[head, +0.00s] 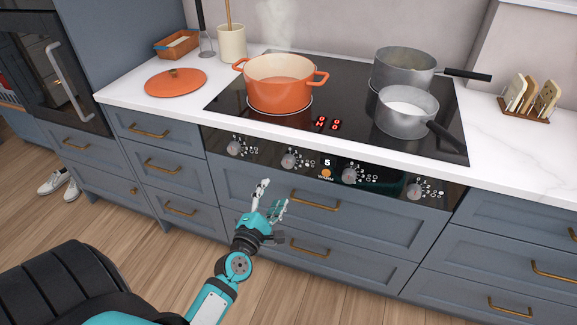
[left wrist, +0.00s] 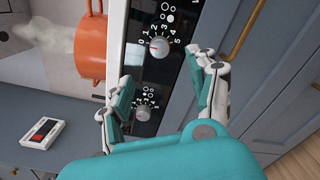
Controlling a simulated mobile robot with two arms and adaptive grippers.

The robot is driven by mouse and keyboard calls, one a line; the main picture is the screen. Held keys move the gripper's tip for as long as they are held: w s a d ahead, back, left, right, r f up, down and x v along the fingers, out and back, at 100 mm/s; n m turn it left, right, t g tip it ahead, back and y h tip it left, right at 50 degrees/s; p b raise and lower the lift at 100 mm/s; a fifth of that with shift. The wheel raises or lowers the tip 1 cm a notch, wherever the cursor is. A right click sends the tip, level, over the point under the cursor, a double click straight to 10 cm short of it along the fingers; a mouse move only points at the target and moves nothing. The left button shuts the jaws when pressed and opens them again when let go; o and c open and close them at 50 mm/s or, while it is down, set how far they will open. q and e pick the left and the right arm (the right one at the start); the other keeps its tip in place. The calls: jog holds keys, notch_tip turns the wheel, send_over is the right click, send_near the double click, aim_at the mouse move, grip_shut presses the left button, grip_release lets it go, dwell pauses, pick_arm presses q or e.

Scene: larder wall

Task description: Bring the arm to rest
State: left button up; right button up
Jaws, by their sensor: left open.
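My left gripper (head: 270,196) is open and empty in front of the drawers under the cooktop, just below the control panel (head: 330,175). In the left wrist view its spread fingers (left wrist: 158,100) frame part of the panel, with one knob (left wrist: 159,47) above them and another knob (left wrist: 143,113) seen between them. No object is between the fingers. My right gripper is in neither view.
An orange pot (head: 279,85) steams on the black cooktop (head: 345,128). Two grey saucepans (head: 407,110) stand at its right. An orange lid (head: 175,82) lies on the white counter. Drawer handles (head: 315,201) stick out near my left gripper.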

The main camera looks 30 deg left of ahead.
pick_arm(q)
jog(key=s+d+f+m+g+h+p, duration=0.1)
jog(key=s+d+f+m+g+h, duration=0.25)
jog(key=f, duration=0.65)
jog(key=s+d+f+m+g, duration=0.1)
jog(key=s+d+f+m, duration=0.25)
jog(key=f+m, duration=0.4)
jog(key=s+d+f+m+g+h+p, duration=0.1)
jog(key=s+d+f+m+g, duration=0.25)
jog(key=f, duration=0.85)
jog(key=s+f+m+g, duration=0.2)
jog(key=s+f+m, duration=0.3)
jog(key=s, duration=0.5)
jog(key=s+f+m+g, duration=0.3)
jog(key=s+f+m, duration=0.2)
jog(key=s, duration=0.5)
jog(key=s+f+m+g, duration=0.3)
jog(key=s+f+m, duration=0.2)
jog(key=s, duration=0.5)
jog(key=shift+s+d+f+p, duration=0.3)
jog(key=shift+s+f+p, duration=0.05)
jog(key=shift+f+p, duration=0.1)
